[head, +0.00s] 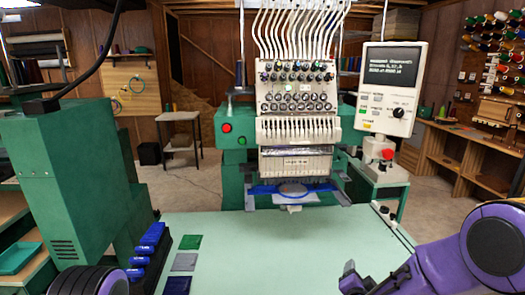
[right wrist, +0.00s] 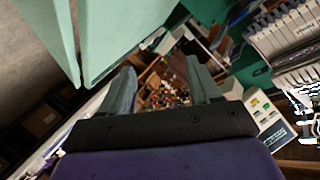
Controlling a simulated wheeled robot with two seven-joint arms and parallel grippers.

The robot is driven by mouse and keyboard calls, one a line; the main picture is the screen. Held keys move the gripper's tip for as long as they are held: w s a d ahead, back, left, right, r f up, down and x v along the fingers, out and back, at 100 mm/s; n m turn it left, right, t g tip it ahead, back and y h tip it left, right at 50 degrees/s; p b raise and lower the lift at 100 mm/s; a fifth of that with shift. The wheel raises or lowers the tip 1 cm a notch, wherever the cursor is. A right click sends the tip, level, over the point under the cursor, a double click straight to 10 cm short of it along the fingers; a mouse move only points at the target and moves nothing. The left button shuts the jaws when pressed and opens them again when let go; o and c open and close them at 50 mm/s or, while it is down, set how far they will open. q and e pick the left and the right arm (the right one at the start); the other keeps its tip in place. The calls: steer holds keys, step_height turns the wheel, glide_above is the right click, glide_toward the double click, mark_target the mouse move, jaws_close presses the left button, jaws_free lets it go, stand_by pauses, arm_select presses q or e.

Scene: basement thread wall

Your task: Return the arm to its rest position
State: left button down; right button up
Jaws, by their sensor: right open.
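My purple right arm (head: 445,255) comes in from the lower right in the head view. Its gripper (head: 352,277) is low over the front right part of the pale green table (head: 270,238), pointing left. In the right wrist view the two fingers of this gripper (right wrist: 162,85) stand wide apart with nothing between them. Part of my left arm, dark and purple, shows at the bottom left edge of the head view. The left gripper itself is out of the picture.
A green embroidery machine (head: 228,126) with a white needle head (head: 297,90) stands behind the table. Its control panel (head: 390,88) is at the right. The table's middle is clear.

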steer(key=s+f+n+g+y, duration=0.2)
steer(key=s+f+n+g, duration=0.1)
steer(key=s+f, duration=0.9)
steer(key=s+d+f+n+g, duration=0.1)
steer(key=s+f, duration=0.4)
steer(key=s, duration=0.7)
steer(key=s+d+f+n+g, duration=0.1)
steer(key=s+d+f+g, duration=0.2)
steer(key=s, duration=1)
step_height(320, 180, down, 3)
steer(key=g, duration=0.3)
steer(key=shift+n, duration=0.4)
